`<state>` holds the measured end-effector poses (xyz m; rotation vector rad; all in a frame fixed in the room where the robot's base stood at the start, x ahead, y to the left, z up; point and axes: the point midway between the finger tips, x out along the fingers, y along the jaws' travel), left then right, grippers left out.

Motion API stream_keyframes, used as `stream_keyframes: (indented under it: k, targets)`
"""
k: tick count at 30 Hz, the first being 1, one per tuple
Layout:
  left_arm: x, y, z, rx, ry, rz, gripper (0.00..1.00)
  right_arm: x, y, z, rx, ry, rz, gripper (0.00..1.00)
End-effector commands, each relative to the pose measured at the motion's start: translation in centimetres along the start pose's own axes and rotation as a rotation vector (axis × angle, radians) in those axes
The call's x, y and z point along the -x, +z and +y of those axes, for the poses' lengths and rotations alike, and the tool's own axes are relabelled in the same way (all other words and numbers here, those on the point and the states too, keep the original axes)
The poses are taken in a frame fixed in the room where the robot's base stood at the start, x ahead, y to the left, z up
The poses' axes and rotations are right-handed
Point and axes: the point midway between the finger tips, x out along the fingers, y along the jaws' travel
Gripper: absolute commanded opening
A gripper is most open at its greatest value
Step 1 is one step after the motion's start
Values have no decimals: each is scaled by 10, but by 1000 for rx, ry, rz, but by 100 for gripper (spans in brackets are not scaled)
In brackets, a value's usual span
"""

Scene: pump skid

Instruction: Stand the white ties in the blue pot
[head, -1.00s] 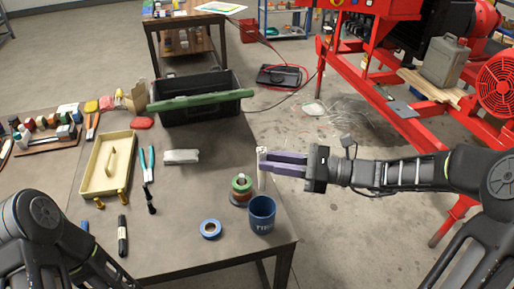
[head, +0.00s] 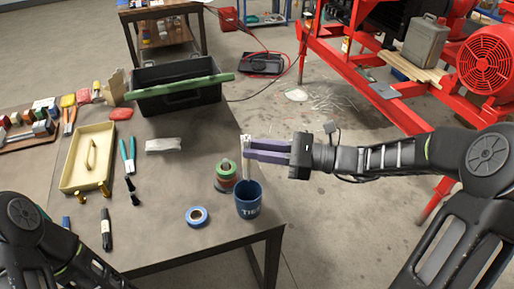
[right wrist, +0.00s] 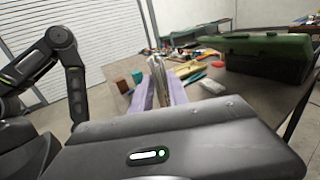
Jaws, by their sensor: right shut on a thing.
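The white ties (head: 247,160) are a thin upright bundle held in my right gripper (head: 250,149). Its purple fingers are shut on them. The blue pot (head: 248,203) stands upright near the table's front right corner, directly below the ties in the head view. The lower end of the ties is close to the pot's rim; I cannot tell if it is inside. In the right wrist view the ties (right wrist: 158,80) show as a pale bundle between the fingers. My left arm shows at lower left, but its gripper is not in view.
Stacked green and red spools (head: 226,174) stand just left of the pot. A blue tape roll (head: 197,216) lies on the table (head: 165,230) in front. A cream tray (head: 72,180), teal pliers (head: 127,160) and a dark toolbox (head: 175,97) are further off.

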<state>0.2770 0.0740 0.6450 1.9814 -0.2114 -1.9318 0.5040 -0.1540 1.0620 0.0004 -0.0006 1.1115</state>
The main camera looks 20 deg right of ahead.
Motion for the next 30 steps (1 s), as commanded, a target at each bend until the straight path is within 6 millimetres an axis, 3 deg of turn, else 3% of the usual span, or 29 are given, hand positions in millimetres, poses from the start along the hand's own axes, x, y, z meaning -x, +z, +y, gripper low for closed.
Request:
stream_keyframes:
  k: [10, 30]
  targets:
    - [-30, -2, -10, -3, 4, 5, 79, 0, -35, 0, 0, 0, 0, 0]
    - [-58, -3, -21, -3, 4, 8, 79, 0, -90, 0, -1, 1, 0, 0]
